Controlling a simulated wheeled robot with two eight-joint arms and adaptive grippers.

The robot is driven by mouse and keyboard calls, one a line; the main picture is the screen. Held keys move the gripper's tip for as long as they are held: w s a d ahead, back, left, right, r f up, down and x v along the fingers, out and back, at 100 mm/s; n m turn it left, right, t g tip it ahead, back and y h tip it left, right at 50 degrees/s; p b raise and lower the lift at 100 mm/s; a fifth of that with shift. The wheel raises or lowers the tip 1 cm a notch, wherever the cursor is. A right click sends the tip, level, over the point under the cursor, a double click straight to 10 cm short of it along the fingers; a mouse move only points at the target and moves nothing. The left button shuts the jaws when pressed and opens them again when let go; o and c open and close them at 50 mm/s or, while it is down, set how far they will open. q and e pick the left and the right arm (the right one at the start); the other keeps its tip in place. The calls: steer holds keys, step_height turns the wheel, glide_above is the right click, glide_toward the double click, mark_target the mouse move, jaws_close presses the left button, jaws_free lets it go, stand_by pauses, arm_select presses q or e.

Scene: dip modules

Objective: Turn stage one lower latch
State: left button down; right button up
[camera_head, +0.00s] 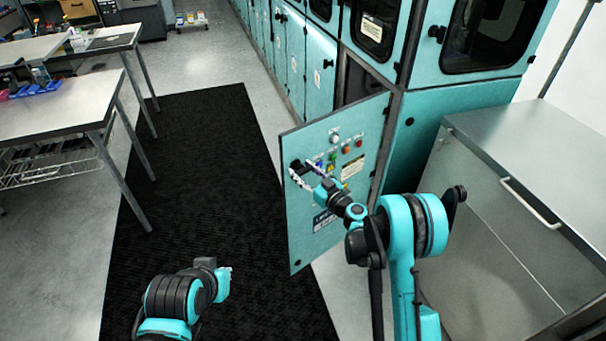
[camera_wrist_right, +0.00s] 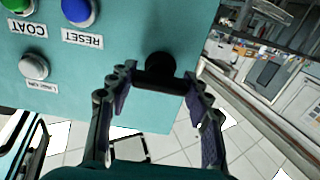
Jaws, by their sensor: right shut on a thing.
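A teal door panel (camera_head: 330,215) stands swung out from the cabinet row, with coloured buttons on its face. My right gripper (camera_head: 304,171) is at the door's left edge, shut on a black latch knob (camera_head: 295,164). In the right wrist view the black latch knob (camera_wrist_right: 160,72) sits between the two fingertips of my right gripper (camera_wrist_right: 159,78), which partly cover it. A smaller black knob (camera_head: 297,263) is at the door's lower left corner. My left gripper (camera_head: 222,280) is low over the black mat, empty-looking and away from the door; its fingers are not clear.
A black floor mat (camera_head: 205,180) lies left of the door. White-topped tables (camera_head: 60,105) stand at the far left. A metal cabinet (camera_head: 540,150) with a handle stands at the right. Blue, green and white buttons (camera_wrist_right: 78,12) are near the gripper.

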steer(key=o, duration=1.2)
steer(key=shift+c, duration=0.2)
steer(key=shift+d, duration=0.1)
steer(key=v, duration=1.1)
steer(key=shift+s+d, duration=0.25)
steer(key=shift+s, duration=0.1)
